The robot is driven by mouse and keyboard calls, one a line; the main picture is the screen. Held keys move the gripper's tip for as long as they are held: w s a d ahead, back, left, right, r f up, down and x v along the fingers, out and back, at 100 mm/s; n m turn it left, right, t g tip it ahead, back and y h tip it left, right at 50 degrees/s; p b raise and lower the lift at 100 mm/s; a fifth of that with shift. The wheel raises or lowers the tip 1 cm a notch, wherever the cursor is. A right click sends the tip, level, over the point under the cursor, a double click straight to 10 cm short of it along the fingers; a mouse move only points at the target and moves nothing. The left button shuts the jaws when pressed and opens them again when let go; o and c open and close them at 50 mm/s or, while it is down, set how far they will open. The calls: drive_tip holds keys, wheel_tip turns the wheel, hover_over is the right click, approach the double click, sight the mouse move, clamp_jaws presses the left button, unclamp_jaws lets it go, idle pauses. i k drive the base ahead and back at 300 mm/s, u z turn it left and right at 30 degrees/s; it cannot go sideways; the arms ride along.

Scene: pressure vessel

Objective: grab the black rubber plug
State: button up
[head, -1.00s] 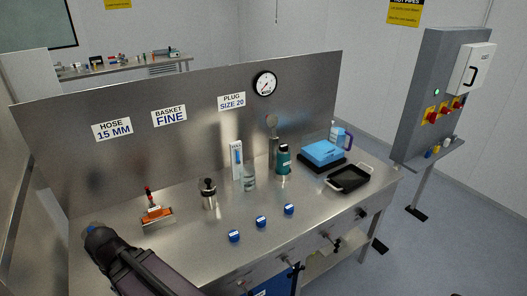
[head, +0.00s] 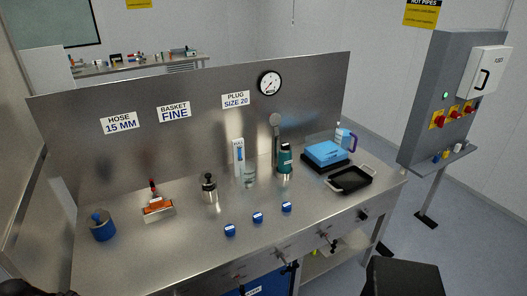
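I cannot pick out a black rubber plug in the head view. A sign reading PLUG SIZE 20 (head: 236,100) is on the steel back panel. Three blue items with white labels, a left one (head: 230,230), a middle one (head: 258,218) and a right one (head: 287,207), lie near the front of the steel counter (head: 180,255). A black tray (head: 350,181) with handles stands at the right end; I see no plug in it. My gripper is not in view; dark parts, probably mine, show at the bottom left and bottom right edges.
A blue pot (head: 103,226), an orange-fronted holder (head: 158,209), a metal vessel (head: 209,189), a clear beaker (head: 249,177), a green bottle (head: 285,160) and a blue box (head: 327,152) stand on the counter. A grey control panel (head: 440,100) stands to the right.

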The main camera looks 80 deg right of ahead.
sight(285, 146)
drive_tip(key=u, duration=0.75)
drive_tip(key=k, duration=2.35)
drive_tip(key=z, duration=1.5)
